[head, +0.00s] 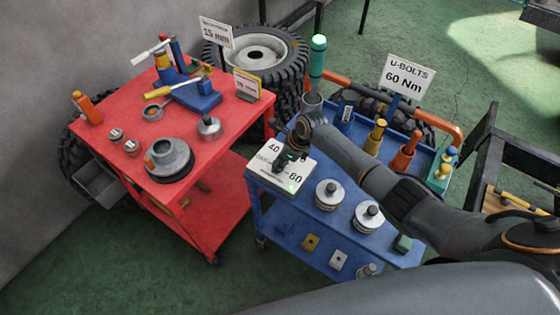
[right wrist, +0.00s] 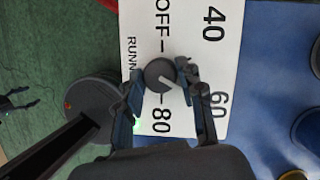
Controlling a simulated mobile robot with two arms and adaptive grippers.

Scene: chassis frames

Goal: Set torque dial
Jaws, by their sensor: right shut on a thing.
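The torque dial knob (right wrist: 160,73) is dark and round with a white pointer line. It sits on a white dial plate (head: 296,181) marked OFF, 40, 60 and 80, at the left end of the blue cart. In the right wrist view the pointer slants down and right, between 80 and 60. My right gripper (right wrist: 160,76) is shut on the knob, one finger on each side; it also shows in the head view (head: 287,158), hiding the knob. A sign (head: 407,77) reads "U-BOLTS 60 Nm". My left gripper (right wrist: 33,97) appears small at the wrist view's left edge, fingers apart and empty.
The blue cart (head: 300,222) also carries stacked metal discs (head: 330,194), a green-topped tool (head: 317,58) and orange and yellow-handled tools. A red cart (head: 225,150) with tools stands left, tires (head: 285,60) behind. Green floor is free in front.

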